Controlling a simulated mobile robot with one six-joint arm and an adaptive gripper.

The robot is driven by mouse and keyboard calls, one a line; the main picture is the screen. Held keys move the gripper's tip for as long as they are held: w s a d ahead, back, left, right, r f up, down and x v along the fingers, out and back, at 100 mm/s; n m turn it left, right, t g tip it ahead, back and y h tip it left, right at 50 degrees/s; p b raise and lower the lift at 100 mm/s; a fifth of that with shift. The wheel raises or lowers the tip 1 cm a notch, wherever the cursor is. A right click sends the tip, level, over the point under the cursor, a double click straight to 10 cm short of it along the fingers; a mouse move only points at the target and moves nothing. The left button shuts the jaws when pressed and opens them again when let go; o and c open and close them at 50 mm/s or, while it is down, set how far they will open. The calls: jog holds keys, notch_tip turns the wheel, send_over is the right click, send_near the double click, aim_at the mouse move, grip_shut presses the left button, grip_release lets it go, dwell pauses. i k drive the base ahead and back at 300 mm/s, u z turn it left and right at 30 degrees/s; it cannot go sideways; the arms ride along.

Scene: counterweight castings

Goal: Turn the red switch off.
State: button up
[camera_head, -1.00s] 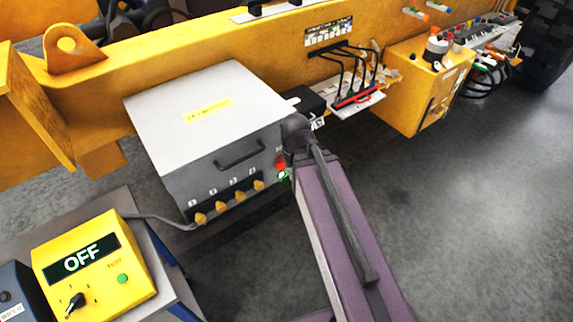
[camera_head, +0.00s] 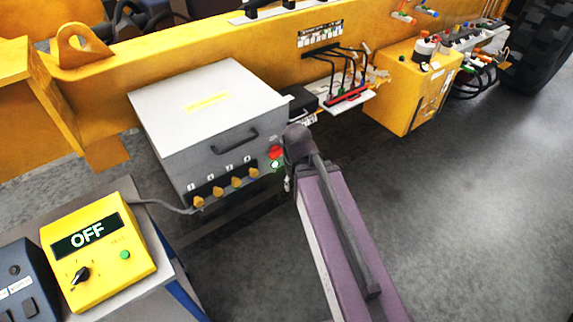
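A round red control (camera_head: 276,153) sits at the right end of the front of a grey metal box (camera_head: 215,110), above a small green-and-white one. It is close beside the dark end of my arm and shows clear of it; I cannot tell its position. A second red part, a long red bar (camera_head: 348,96), lies on a white panel with black cables on the yellow frame. My purple arm reaches up from the bottom. My gripper's fingers cannot be made out.
A yellow control box (camera_head: 98,255) reading OFF, with a black knob and green button, stands on a bench at lower left, beside a dark switch box (camera_head: 22,282). A yellow cabinet (camera_head: 410,90) hangs at right. The grey floor at lower right is clear.

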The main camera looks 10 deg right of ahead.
aim_at(276, 152)
jog(key=u, duration=0.25)
jog(key=k, duration=0.85)
jog(key=z, duration=0.65)
jog(key=i, duration=0.5)
jog(key=u, duration=0.05)
